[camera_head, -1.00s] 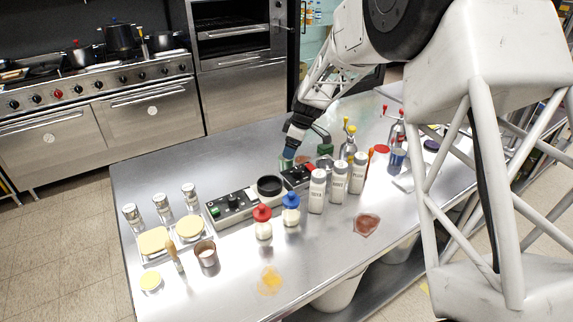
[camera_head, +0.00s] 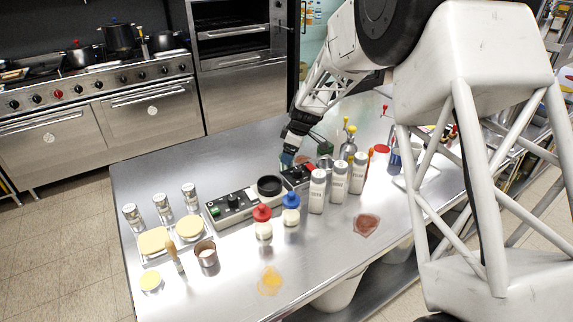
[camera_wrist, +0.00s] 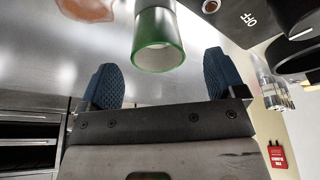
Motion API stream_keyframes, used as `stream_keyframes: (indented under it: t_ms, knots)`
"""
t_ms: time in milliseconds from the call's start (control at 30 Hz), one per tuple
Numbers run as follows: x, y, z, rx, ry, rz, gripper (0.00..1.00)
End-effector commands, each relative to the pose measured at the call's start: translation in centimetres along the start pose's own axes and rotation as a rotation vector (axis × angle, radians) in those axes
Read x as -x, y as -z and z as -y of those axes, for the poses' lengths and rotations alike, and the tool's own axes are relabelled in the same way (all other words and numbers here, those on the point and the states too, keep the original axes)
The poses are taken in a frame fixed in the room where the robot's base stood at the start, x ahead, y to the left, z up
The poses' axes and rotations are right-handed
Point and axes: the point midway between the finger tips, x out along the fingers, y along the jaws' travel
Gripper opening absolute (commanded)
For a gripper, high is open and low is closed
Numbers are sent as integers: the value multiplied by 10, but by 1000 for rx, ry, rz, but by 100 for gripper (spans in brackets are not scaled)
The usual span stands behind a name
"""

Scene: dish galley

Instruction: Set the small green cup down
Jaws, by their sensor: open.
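The small green cup (camera_wrist: 158,42) shows in the wrist view as a hollow cylinder with a green rim and a pale inside. It lies ahead of and between the two dark blue fingers of my gripper (camera_wrist: 161,62). The fingers are spread wide, with visible gaps on both sides of the cup, so they do not grip it. In the head view my gripper (camera_head: 287,158) is low over the far side of the steel table (camera_head: 220,155), behind the black control box.
A black control box with a round black top (camera_head: 269,188) stands just in front of my gripper. White shakers (camera_head: 317,192), red-capped (camera_head: 263,222) and blue-capped (camera_head: 291,210) bottles stand nearer. Metal vessels crowd the right. The table's far left is clear.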

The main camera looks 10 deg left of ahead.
Motion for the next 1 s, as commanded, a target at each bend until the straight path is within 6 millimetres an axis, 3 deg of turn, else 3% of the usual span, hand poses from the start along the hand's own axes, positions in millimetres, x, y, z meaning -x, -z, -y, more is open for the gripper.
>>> stream_keyframes:
  t_ms: [533, 1000]
  knots:
    - [-48, 2, -3, 0, 1, 1, 89]
    - [-51, 2, -2, 0, 0, 0, 89]
